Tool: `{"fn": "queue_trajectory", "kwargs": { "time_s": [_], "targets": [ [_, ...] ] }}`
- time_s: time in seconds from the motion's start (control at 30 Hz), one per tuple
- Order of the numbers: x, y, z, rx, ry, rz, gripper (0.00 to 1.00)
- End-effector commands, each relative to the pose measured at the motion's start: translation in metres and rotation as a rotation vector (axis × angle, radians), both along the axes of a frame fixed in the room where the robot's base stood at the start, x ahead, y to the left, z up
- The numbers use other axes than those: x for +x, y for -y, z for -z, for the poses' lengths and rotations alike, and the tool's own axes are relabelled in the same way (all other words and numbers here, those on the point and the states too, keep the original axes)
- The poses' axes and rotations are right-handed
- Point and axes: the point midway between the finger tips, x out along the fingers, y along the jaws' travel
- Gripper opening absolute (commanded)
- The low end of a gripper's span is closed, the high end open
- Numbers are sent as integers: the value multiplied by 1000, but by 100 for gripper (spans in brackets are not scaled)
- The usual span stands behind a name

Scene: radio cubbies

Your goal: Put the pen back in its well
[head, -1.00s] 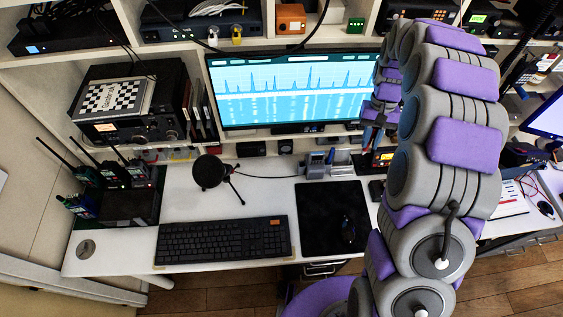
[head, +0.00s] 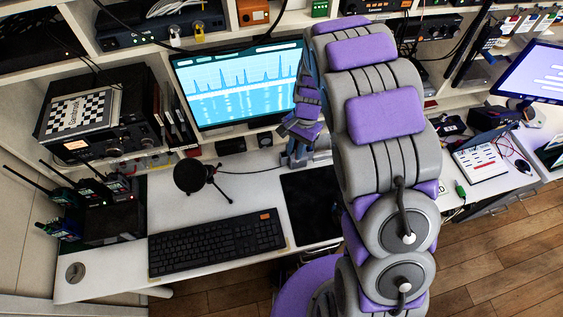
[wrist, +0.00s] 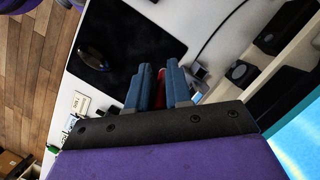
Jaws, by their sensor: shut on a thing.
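My gripper (wrist: 157,68) shows in the wrist view with its blue fingers around a slim red thing, which looks like the pen (wrist: 160,88). Most of the pen is hidden between the fingers. In the head view my arm reaches down over the back of the desk, and the gripper's tips are hard to make out. A grey-blue desk organizer (head: 297,154) stands there behind the mouse pad, partly hidden by my arm. A small grey part of what may be the organizer (wrist: 199,72) shows beside the fingers in the wrist view. I cannot make out the pen's well.
The black mouse pad (head: 311,207) with a mouse lies in front of the organizer. A keyboard (head: 217,243), a small tripod microphone (head: 190,176) and its cable are to the left. The monitor (head: 238,85) stands behind. White desk space is free around the microphone.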

Motion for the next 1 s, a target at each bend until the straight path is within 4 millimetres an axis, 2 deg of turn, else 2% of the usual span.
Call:
{"fn": "queue_trajectory", "kwargs": {
  "time_s": [0.03, 0.23, 0.5, 0.7, 1.0],
  "targets": [
    [-11, -6, 8, -3, -9, 69, 0],
    [-36, -18, 34, -4, -5, 341, 0],
    [-66, -11, 60, -5, 0, 627, 0],
    [-77, -3, 68, -4, 2, 724, 0],
    [-79, -2, 70, -4, 3, 740, 0]
  ]
}}
